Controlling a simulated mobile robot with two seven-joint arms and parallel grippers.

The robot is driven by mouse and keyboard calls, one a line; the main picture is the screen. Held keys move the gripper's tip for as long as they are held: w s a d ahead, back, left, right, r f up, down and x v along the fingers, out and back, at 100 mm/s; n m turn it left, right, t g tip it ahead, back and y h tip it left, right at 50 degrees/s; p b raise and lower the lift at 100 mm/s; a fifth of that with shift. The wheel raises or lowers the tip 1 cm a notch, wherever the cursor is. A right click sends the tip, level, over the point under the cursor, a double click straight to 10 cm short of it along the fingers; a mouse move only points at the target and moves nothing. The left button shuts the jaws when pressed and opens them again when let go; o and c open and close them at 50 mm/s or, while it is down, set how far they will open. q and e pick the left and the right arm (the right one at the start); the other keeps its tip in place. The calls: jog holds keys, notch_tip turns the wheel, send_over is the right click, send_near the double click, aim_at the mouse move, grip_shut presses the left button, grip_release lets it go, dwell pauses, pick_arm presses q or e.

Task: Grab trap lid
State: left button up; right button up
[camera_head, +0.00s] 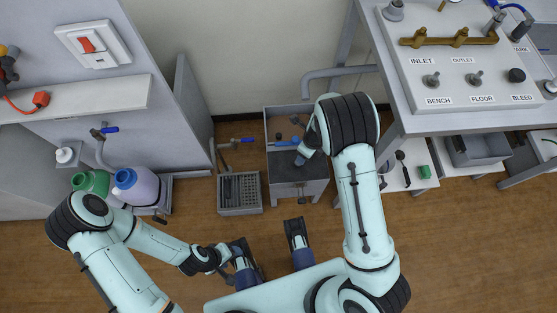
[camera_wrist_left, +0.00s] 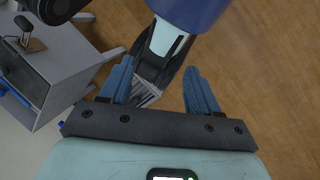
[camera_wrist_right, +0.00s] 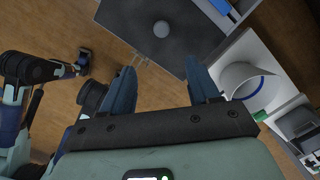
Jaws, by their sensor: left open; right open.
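The trap appears to be the grey box on the floor (camera_head: 267,125) at the middle. A flat dark grey lid (camera_head: 290,172) covers its near part. In the right wrist view this lid (camera_wrist_right: 185,50) has a round grey knob (camera_wrist_right: 161,29). My right gripper (camera_wrist_right: 163,88) is open, with the knob beyond the gap between its fingers and apart from them. In the head view my right wrist hides part of the box. My left gripper (camera_wrist_left: 160,88) is open and empty, low near my own base; the head view shows it small (camera_head: 236,254).
A grey basket (camera_head: 240,208) stands left of the box. Green (camera_head: 90,183) and lilac (camera_head: 143,187) jugs stand farther left. A valve bench (camera_head: 470,110) rises at right. A white funnel-like vessel (camera_wrist_right: 245,80) is beside the box. The near floor is mostly clear.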

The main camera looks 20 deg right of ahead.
jog(key=w, duration=0.1)
jog(key=b, duration=0.3)
send_over(298, 164)
jog(key=f, duration=0.7)
jog(key=shift+d+f, duration=0.15)
jog(key=shift+d, duration=0.05)
jog(key=f+b, duration=0.1)
jog(key=f, duration=0.1)
jog(key=f+b, duration=0.1)
jog(key=f, duration=0.2)
jog(key=shift+w+d+f, duration=0.1)
jog(key=shift+w, duration=0.1)
jog(key=shift+w+f, duration=0.1)
jog(key=shift+f, duration=0.2)
pick_arm(q)
jog(key=w+a+f+t+y, duration=0.1)
jog(key=w+a+f+t, duration=0.1)
jog(key=w+a+f, duration=0.2)
jog(key=w+f, duration=0.2)
jog(key=w, duration=0.2)
jog(key=shift+a+f+n+t, duration=0.15)
jog(key=shift+f+n+t, duration=0.15)
jog(key=shift+t, duration=0.1)
pick_arm(e)
jog(key=shift+r, duration=0.1)
grip_shut()
